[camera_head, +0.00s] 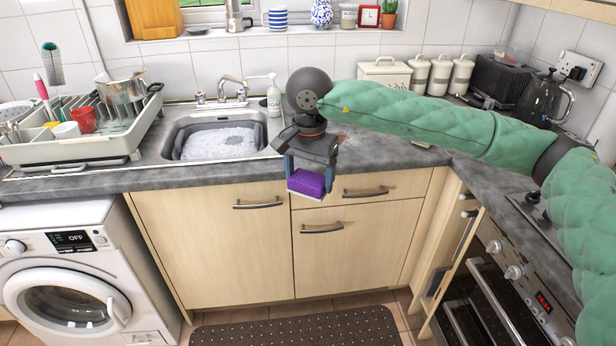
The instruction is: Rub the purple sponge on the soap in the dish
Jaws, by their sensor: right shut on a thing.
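My right gripper (309,180) is shut on the purple sponge (307,184), which has a pale underside. It holds the sponge in front of the counter's front edge, over the cupboard fronts and to the right of the sink. The sponge hangs nearly level between the two fingers. I cannot make out the soap or its dish; the gripper and arm cover part of the counter behind. My left gripper is not in view.
The sink (172,140) holds a grey basin of suds (218,143). A soap bottle (273,100) stands behind it. A dish rack (75,150) with crockery is on the left. White canisters (440,75) and a kettle (541,100) stand at the right. The floor mat (300,329) lies below.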

